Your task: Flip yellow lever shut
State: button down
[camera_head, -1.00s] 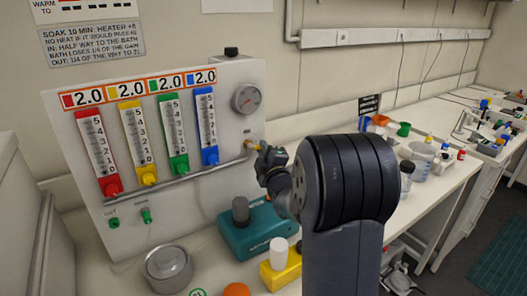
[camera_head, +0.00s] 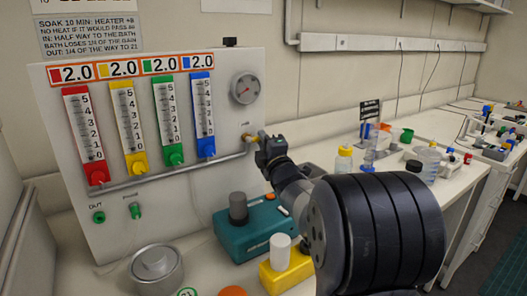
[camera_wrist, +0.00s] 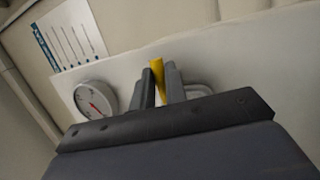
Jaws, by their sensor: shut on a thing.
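The yellow lever (camera_wrist: 157,72) shows in the wrist view between the two fingers of my gripper (camera_wrist: 160,85). The fingers are closed on it. In the head view my gripper (camera_head: 268,146) is at the right edge of the white panel (camera_head: 228,170), at the end of the grey pipe. Only a small brass-yellow bit of the lever (camera_head: 250,138) shows there, left of the fingers. The rest is hidden by my gripper.
A round gauge (camera_head: 245,88) sits above the lever. Several flow tubes with coloured knobs line the panel. Below stand a teal device (camera_head: 250,240), a yellow block (camera_head: 287,270) and a metal pot (camera_head: 156,268). Bottles and cups crowd the bench at right.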

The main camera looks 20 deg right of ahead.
dwell(0.3)
jog(key=c, duration=1.4)
grip_release()
jog(key=shift+c, duration=0.2)
jog(key=s+f+b, duration=0.2)
jog(key=s, duration=0.8)
jog(key=shift+s+a, duration=0.2)
jog(key=shift+s, duration=0.1)
jog(key=w+r+p, duration=0.2)
jog(key=w, duration=0.8)
jog(key=shift+w+d+p, duration=0.2)
jog(key=shift+w+p, duration=0.15)
jog(key=shift+p, duration=0.05)
